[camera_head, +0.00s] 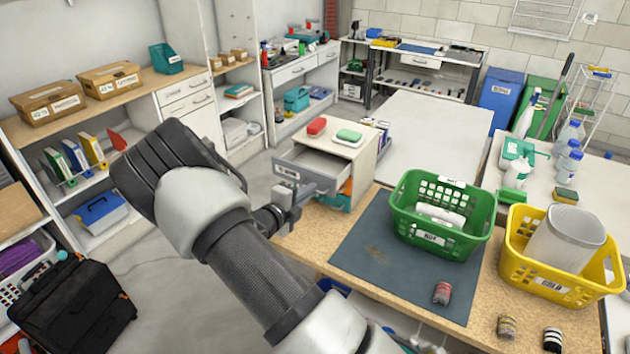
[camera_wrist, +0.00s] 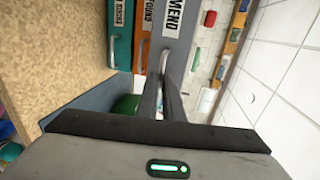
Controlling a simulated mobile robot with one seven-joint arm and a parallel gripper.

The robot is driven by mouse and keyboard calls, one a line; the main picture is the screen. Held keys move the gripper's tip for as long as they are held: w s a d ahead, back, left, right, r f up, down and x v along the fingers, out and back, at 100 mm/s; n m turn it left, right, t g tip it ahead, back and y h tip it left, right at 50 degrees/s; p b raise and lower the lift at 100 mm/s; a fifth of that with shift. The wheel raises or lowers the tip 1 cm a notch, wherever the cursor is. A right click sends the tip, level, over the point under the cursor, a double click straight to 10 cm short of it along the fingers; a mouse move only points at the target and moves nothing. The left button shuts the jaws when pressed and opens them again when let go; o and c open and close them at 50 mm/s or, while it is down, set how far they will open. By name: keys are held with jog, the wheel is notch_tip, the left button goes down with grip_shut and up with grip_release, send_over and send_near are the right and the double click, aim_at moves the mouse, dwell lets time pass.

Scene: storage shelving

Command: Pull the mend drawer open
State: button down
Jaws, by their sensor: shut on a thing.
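The mend drawer (camera_head: 310,168) is the grey top drawer of a small white cabinet (camera_head: 358,160) in the head view. It stands pulled out, and its inside shows from above. In the wrist view its grey-blue front (camera_wrist: 178,50) carries a label reading MEND. My gripper (camera_head: 291,192) is at the drawer's front. In the wrist view my gripper (camera_wrist: 168,85) has its fingers close together on the drawer's metal handle (camera_wrist: 165,62). The fingers hide part of the handle.
An orange drawer (camera_wrist: 148,20) and a teal drawer (camera_wrist: 122,45) sit below the mend drawer. A green basket (camera_head: 440,238) and yellow basket (camera_head: 522,262) stand on the bench to the right.

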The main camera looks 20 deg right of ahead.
jog(key=c, duration=1.9)
grip_release()
jog(key=v, duration=1.7)
jog(key=shift+s+a, duration=0.1)
jog(key=shift+a, duration=0.1)
